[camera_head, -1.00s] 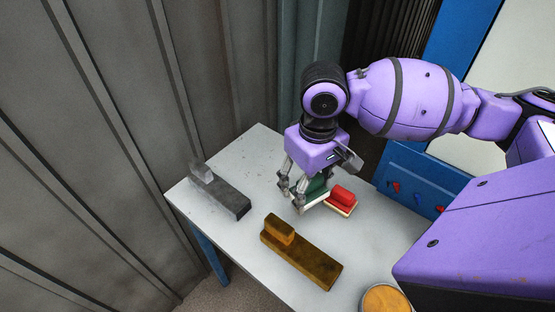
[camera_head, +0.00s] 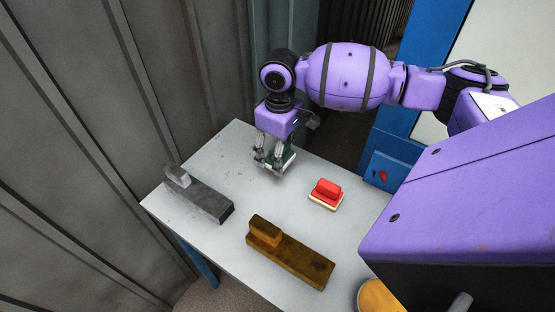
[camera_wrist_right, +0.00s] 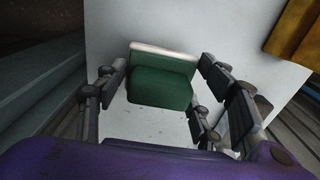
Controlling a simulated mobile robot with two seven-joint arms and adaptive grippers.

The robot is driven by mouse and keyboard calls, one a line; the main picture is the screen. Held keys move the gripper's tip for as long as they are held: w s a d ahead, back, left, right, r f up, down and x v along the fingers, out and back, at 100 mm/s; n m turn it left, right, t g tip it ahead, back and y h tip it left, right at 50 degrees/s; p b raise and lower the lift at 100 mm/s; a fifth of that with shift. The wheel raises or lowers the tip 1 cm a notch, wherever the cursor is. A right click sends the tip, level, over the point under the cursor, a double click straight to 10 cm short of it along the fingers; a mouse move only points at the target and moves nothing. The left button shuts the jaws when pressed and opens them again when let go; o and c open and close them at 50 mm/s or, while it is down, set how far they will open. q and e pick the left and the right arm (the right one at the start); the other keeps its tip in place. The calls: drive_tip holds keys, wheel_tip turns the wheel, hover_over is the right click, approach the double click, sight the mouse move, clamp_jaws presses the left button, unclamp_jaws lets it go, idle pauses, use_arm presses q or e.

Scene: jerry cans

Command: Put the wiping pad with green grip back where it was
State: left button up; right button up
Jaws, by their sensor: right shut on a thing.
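The wiping pad with green grip is in the jaws of my right gripper (camera_head: 268,165), over the back part of the white table (camera_head: 240,226). In the head view only a strip of its green grip (camera_head: 290,158) shows beside the fingers. In the right wrist view the green grip (camera_wrist_right: 162,88) and its pale pad edge sit between the fingers of my right gripper (camera_wrist_right: 160,78). I cannot tell whether the pad touches the table. My left gripper is not in view.
A pad with red grip (camera_head: 328,190) lies right of my right gripper. A grey block (camera_head: 202,198) is at the left and a brown block (camera_head: 300,262) at the front. A round orange-topped thing (camera_head: 378,296) stands at the front right. Corrugated walls border the left and back.

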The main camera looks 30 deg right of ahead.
drive_tip(key=shift+w+d+f, duration=0.4)
drive_tip(key=shift+w+f, duration=0.2)
drive_tip(key=shift+f, duration=0.25)
drive_tip(key=shift+w+d+f, duration=0.1)
drive_tip(key=shift+f, duration=0.8)
drive_tip(key=shift+w+d+f, duration=0.1)
drive_tip(key=shift+f, duration=0.75)
drive_tip(key=shift+a, duration=0.1)
drive_tip(key=shift+f, duration=0.15)
drive_tip(key=o, duration=1.4)
wheel_tip(320, 180, up, 12)
drive_tip(key=shift+r, duration=0.15)
